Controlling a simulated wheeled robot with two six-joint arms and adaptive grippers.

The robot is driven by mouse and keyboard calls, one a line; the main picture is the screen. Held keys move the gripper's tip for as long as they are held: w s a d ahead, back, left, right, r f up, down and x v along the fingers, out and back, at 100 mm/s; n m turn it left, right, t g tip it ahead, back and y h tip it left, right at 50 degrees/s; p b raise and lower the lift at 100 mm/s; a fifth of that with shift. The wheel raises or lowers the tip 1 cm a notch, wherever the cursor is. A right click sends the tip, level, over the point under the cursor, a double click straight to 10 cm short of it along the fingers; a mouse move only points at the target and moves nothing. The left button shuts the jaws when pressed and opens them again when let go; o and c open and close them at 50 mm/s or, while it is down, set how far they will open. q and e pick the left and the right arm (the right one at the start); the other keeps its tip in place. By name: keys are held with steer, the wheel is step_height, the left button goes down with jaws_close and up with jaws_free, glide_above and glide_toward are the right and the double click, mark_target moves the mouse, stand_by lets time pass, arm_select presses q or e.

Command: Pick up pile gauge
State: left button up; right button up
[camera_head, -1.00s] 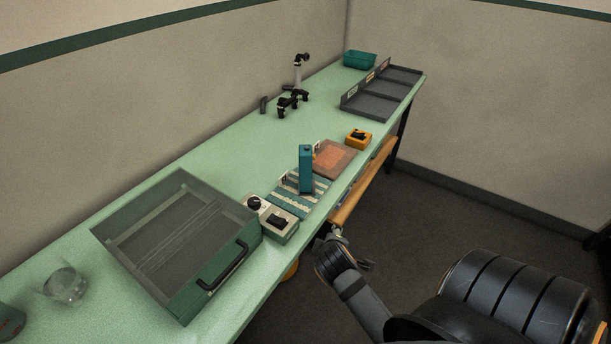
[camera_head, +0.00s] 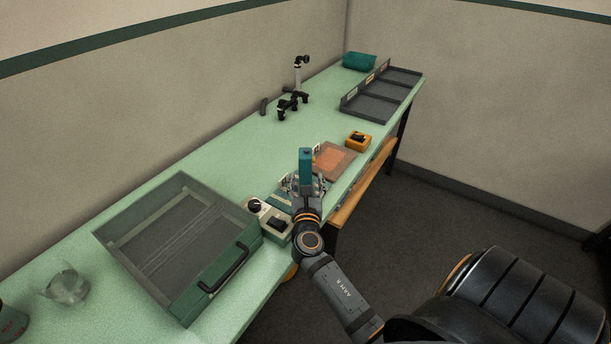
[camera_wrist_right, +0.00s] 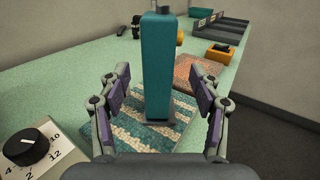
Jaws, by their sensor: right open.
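The upright teal block with a dark foot, which I take for the pile gauge (camera_head: 306,165), stands on a teal and cream striped tufted mat (camera_head: 285,203). My right gripper (camera_head: 307,187) is at the block's near side in the head view, partly hiding its lower part. In the right wrist view the teal block (camera_wrist_right: 158,65) stands between the two open fingers of my right gripper (camera_wrist_right: 160,95), with a gap on each side. The striped mat (camera_wrist_right: 112,127) shows under it. My left gripper is not in view.
A control box with a dial (camera_wrist_right: 30,148) and a switch box (camera_head: 278,224) stand left of the mat. A green tray with a handle (camera_head: 212,290) is further left. An orange-brown patch (camera_head: 333,160) and a yellow box (camera_head: 358,140) lie beyond the block.

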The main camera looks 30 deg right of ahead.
mark_target(305, 171)
steer(key=shift+w+d, duration=0.45)
steer(key=shift+w, duration=0.25)
steer(key=p+x, duration=0.1)
steer(key=x, duration=0.3)
steer(key=shift+w+d+r, duration=0.15)
steer(key=shift+w, duration=0.2)
steer(key=shift+w+d, duration=0.1)
steer(key=shift+c, duration=1.4)
jaws_close()
